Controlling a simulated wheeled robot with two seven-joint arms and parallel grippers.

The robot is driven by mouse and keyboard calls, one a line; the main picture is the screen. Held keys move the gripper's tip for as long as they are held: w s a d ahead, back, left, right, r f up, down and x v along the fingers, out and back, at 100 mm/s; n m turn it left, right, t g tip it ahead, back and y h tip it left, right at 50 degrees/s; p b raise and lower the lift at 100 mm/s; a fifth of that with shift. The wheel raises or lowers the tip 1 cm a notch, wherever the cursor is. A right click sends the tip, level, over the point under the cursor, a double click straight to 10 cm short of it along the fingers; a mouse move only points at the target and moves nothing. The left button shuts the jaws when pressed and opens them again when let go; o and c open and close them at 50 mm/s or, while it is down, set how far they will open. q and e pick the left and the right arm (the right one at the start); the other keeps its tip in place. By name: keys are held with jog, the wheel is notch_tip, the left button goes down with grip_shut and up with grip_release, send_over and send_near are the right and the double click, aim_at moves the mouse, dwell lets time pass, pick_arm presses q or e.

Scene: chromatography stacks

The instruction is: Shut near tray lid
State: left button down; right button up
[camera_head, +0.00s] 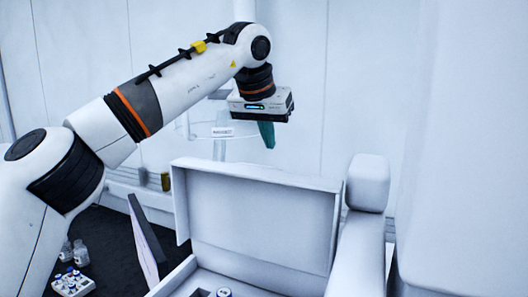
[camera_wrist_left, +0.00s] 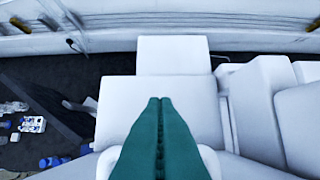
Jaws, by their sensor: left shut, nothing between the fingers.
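The near tray lid (camera_head: 262,222) is a white, shallow, box-like panel standing raised, its recessed inner face toward me. It rises at the back of the white tray (camera_head: 176,276), whose open inside shows at the bottom edge with a blue-capped vial (camera_head: 223,292). My left gripper (camera_head: 267,143) has teal fingers pressed together and empty. It hangs behind and above the lid's top edge, apart from it in the picture. In the left wrist view the shut fingers (camera_wrist_left: 160,110) point over white surfaces; I cannot tell which is the lid. My right gripper is out of view.
A white rounded post (camera_head: 368,183) stands right of the lid. A dark-edged panel (camera_head: 146,242) leans left of the tray. A small vial rack (camera_head: 72,284) and clear bottles sit on the dark surface (camera_head: 100,235). A clear round shelf (camera_head: 222,130) is behind.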

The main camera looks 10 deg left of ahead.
pick_arm(q)
jog(key=s+f, duration=0.1)
jog(key=s+f+p, duration=0.1)
jog(key=f, duration=0.1)
jog(key=shift+a+f, duration=0.2)
jog(key=shift+w+d+f, duration=0.15)
jog(key=shift+w, duration=0.05)
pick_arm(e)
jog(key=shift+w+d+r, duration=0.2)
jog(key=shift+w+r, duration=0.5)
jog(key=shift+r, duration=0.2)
